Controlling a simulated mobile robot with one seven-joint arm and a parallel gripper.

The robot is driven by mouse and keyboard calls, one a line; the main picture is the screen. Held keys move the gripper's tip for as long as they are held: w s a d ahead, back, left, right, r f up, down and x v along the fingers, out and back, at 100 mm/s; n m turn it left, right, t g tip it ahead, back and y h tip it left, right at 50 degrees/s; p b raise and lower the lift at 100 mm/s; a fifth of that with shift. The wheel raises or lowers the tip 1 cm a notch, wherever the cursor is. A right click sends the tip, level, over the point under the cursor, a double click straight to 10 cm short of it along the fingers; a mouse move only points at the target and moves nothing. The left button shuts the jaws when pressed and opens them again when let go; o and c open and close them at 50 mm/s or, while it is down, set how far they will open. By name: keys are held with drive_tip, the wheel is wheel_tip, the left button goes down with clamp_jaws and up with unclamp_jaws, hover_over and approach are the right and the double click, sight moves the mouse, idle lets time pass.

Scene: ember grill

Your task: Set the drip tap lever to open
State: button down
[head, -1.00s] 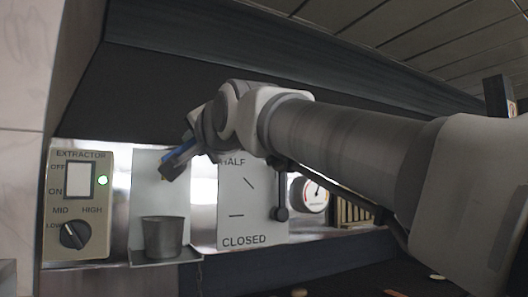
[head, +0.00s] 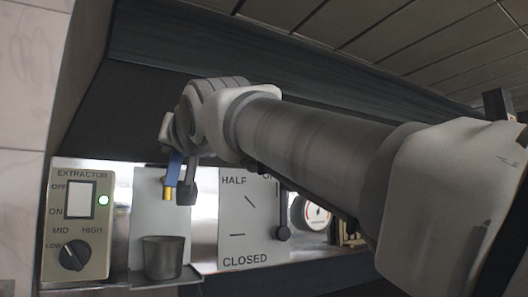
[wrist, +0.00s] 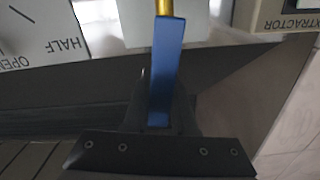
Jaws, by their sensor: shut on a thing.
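My gripper (head: 181,183) is left of the plate, apart from the lever. It is shut on a blue bar with a brass-coloured end (wrist: 166,70), which points down in the head view.
A grey metal cup (head: 163,258) stands on a small tray (head: 140,279) below my gripper. The extractor panel (head: 92,262) is at the left, with a switch, a green light and a knob. A round gauge (head: 316,214) is right of the plate.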

drive_tip(key=shift+a+n, duration=0.1)
drive_tip(key=shift+n, duration=0.2)
drive_tip(key=c, duration=0.7)
unclamp_jaws()
drive_tip(key=shift+s, duration=0.2)
